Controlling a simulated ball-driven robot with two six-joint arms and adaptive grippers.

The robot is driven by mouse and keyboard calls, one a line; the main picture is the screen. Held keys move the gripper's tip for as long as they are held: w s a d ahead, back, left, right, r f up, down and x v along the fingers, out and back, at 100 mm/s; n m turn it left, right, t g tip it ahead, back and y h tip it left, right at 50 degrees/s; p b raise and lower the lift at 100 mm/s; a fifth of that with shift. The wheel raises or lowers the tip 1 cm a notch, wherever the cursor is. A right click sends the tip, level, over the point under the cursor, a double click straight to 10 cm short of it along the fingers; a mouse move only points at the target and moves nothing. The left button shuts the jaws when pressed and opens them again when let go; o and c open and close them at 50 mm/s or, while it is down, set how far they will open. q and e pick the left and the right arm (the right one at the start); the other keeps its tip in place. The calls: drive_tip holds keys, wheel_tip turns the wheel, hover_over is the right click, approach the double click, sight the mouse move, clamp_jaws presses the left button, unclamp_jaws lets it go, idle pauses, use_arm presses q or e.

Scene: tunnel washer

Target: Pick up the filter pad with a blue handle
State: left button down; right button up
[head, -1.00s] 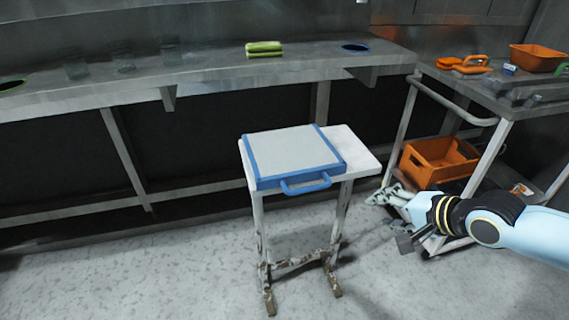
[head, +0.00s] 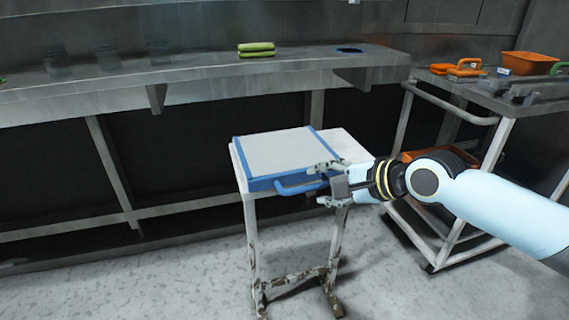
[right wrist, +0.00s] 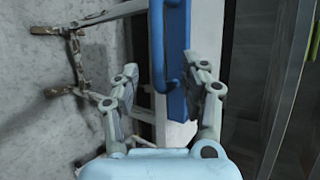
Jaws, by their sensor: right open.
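The filter pad (head: 277,151) is a flat grey-white panel with a blue frame. It lies on a small white stand (head: 346,142), its blue handle (head: 298,187) sticking out at the front edge. My right gripper (head: 322,184) is open at the right end of the handle, its fingers partly covering the pad's front right corner. In the right wrist view the open fingers (right wrist: 170,92) stand on either side of the blue handle's end (right wrist: 175,100); I cannot tell whether they touch it. My left gripper is not in view.
A long metal counter (head: 200,72) runs behind, with green pads (head: 256,49) and glass jars on it. A metal cart (head: 483,98) at the right carries orange-handled tools (head: 465,68) and an orange bin (head: 530,63). The floor in front of the stand is clear.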

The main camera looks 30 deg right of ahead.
drive_tip(key=shift+w, duration=0.15)
drive_tip(key=shift+a+f, duration=0.1)
clamp_jaws()
idle(0.4)
